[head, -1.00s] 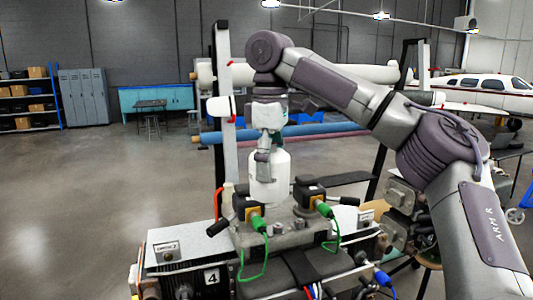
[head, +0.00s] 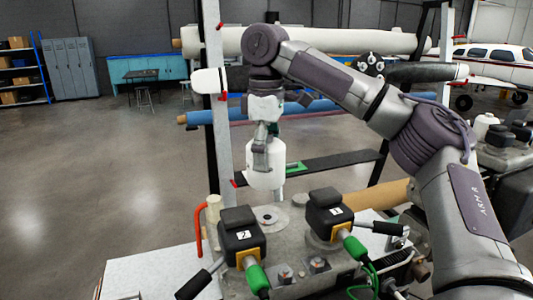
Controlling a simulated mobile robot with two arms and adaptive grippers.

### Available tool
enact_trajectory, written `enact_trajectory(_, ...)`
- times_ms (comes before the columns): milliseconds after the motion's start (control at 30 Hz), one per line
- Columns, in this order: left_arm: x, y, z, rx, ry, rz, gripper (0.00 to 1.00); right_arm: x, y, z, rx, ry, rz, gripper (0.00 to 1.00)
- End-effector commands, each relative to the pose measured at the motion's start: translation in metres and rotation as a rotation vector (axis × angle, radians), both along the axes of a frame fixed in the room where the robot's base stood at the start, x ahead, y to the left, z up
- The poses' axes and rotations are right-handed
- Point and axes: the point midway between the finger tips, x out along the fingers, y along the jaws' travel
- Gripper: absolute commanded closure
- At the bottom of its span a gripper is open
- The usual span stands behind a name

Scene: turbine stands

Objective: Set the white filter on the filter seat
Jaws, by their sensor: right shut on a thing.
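The white filter (head: 266,170) is a white cylinder with a rounded top, held upright. My right gripper (head: 263,153) comes down from above and is shut on its upper part. The filter hangs above the far side of the grey machine block. A pale round ring with a dark centre (head: 267,215), which looks like the filter seat, lies on the block below the filter. A gap shows between the filter and this ring. A short pale post shows just under the filter; I cannot tell whether it touches. My left gripper is not in view.
Two black boxes marked 2 (head: 240,236) and 1 (head: 329,214), with black levers and green connectors, stand on the block near the ring. A red handle (head: 199,232) is at left. A tall grey upright (head: 217,100) stands behind. Open floor lies left.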

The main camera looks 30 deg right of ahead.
Motion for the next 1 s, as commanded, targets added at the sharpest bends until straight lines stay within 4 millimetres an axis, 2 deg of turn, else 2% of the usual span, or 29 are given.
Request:
enact_trajectory(133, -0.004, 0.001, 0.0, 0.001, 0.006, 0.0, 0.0, -0.002, 0.0, -0.015, 0.002, -0.004, -0.001, 0.81)
enact_trajectory(400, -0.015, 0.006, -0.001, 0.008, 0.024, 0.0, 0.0, -0.002, -0.001, -0.027, 0.001, -0.009, -0.005, 0.81)
enact_trajectory(800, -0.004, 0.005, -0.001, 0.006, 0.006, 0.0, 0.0, -0.002, 0.0, -0.062, 0.001, -0.007, -0.005, 0.81)
enact_trajectory(1000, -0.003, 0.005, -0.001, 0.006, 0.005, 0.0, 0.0, -0.002, 0.0, -0.068, 0.002, -0.009, -0.004, 0.81)
